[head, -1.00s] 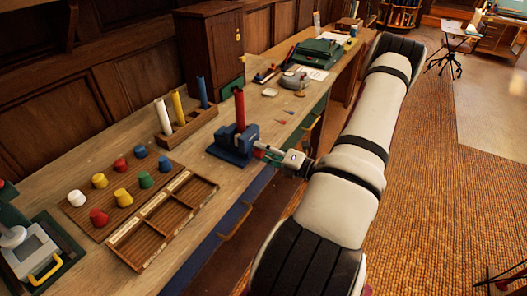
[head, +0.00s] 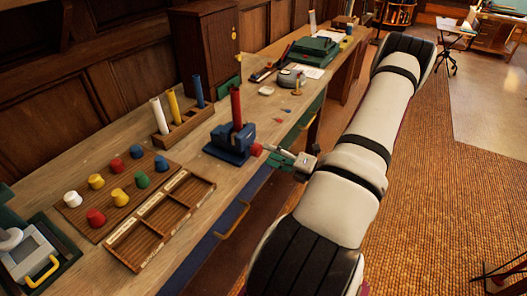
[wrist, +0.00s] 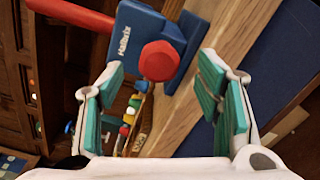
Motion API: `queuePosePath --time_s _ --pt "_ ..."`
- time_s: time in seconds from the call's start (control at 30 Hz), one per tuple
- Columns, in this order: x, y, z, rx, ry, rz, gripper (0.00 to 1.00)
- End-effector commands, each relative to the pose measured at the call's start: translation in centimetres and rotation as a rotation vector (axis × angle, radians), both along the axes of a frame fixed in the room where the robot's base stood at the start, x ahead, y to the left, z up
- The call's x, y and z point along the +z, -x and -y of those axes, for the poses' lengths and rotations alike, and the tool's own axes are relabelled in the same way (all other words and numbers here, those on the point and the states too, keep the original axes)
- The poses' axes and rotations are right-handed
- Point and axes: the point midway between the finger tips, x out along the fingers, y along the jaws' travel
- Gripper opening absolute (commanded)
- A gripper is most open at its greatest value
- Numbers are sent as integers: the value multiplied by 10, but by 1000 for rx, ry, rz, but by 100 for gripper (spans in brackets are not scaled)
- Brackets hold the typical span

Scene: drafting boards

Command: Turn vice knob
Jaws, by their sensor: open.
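The blue vice (head: 231,143) stands near the front edge of the workbench, with a red rod (head: 236,107) upright in it. Its red knob (head: 257,149) faces my gripper. In the wrist view the vice (wrist: 142,32) is at the top, and the red hexagonal knob (wrist: 159,60) lies between and beyond my fingers. My gripper (wrist: 165,95) is open, with its teal pads apart on either side and nothing between them. In the head view my gripper (head: 276,157) is just right of the knob; whether it touches is hard to tell, but the wrist view shows a gap.
A wooden holder (head: 187,124) with white, yellow and blue rods stands behind the vice. A board (head: 108,199) with several coloured knobs and an empty divided tray (head: 157,222) lie to the left. Free floor (head: 440,190) is to the right.

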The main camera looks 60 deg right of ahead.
Motion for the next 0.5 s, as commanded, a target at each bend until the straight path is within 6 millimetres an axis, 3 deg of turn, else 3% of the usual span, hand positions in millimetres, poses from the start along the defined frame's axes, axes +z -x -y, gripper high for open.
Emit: queuePosePath --time_s 0.2,0.5 --pt "0 26 2 -2 0 0 59" --pt "0 35 2 0 0 1 59"
